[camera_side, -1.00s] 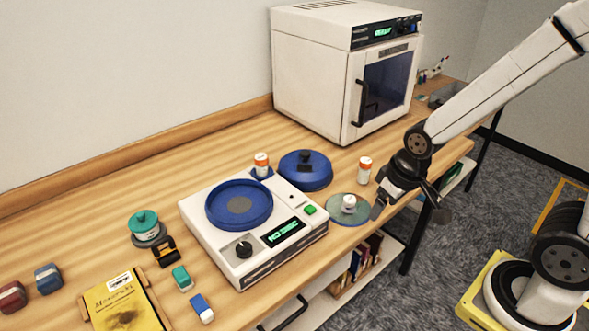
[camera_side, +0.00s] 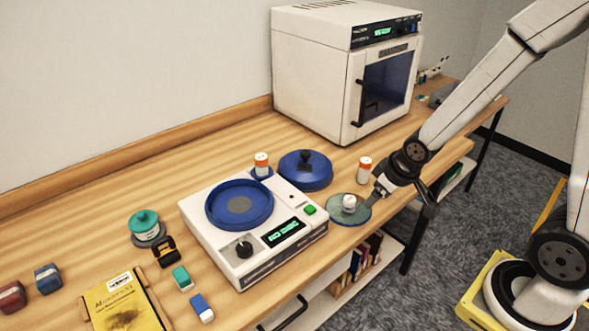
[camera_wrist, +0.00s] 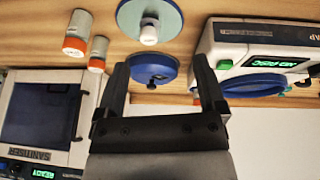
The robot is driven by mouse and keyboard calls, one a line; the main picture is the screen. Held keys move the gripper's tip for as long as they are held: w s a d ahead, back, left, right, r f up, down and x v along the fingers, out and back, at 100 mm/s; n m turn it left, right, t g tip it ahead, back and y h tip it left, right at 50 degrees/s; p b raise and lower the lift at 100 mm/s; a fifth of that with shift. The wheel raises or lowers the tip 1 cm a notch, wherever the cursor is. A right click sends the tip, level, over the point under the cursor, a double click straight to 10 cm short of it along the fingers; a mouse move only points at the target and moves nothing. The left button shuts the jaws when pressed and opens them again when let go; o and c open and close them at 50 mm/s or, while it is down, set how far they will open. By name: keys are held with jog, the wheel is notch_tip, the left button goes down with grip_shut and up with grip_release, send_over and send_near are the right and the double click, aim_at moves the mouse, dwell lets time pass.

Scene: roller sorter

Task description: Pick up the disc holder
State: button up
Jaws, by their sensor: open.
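The disc holder appears to be the round grey-green disc (camera_side: 338,214) with a white knob (camera_side: 348,201) at its centre, near the front edge of the bench. In the wrist view the disc (camera_wrist: 133,15) is at the top, with its white knob (camera_wrist: 149,34) pointing down. My gripper (camera_side: 404,200) is just right of the disc in the side view, apart from the knob. In the wrist view my gripper (camera_wrist: 160,72) has its two fingers spread with nothing held between them.
A white machine (camera_side: 238,268) reading "NO DISC" stands left of the disc. A blue lid (camera_side: 305,172) with a black knob lies behind it. A white sanitiser cabinet (camera_side: 310,75) is at the back.

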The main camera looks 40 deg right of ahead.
aim_at(350, 199)
jog(key=w+d+f+n+t, duration=0.1)
jog(key=d+f, duration=0.1)
jog(key=w+d+f+t+y, duration=0.1)
jog(key=w+f, duration=0.1)
jog(key=w+d+f+n+t+y, duration=0.1)
jog(key=d+f+t, duration=0.1)
jog(key=shift+w+d+f+n, duration=0.25)
jog(key=shift+w+d+n, duration=0.05)
jog(key=shift+w+d, duration=0.05)
jog(key=shift+s+d+f+n+t+y, duration=0.1)
jog(key=shift+f+n+t+y, duration=0.2)
jog(key=shift+f+t+y, duration=0.45)
jog(key=shift+s+a+f+t+y, duration=0.2)
jog(key=shift+s+t+y, duration=0.3)
jog(key=shift+t+y, duration=0.45)
jog(key=shift+x, duration=3.9)
grip_shut()
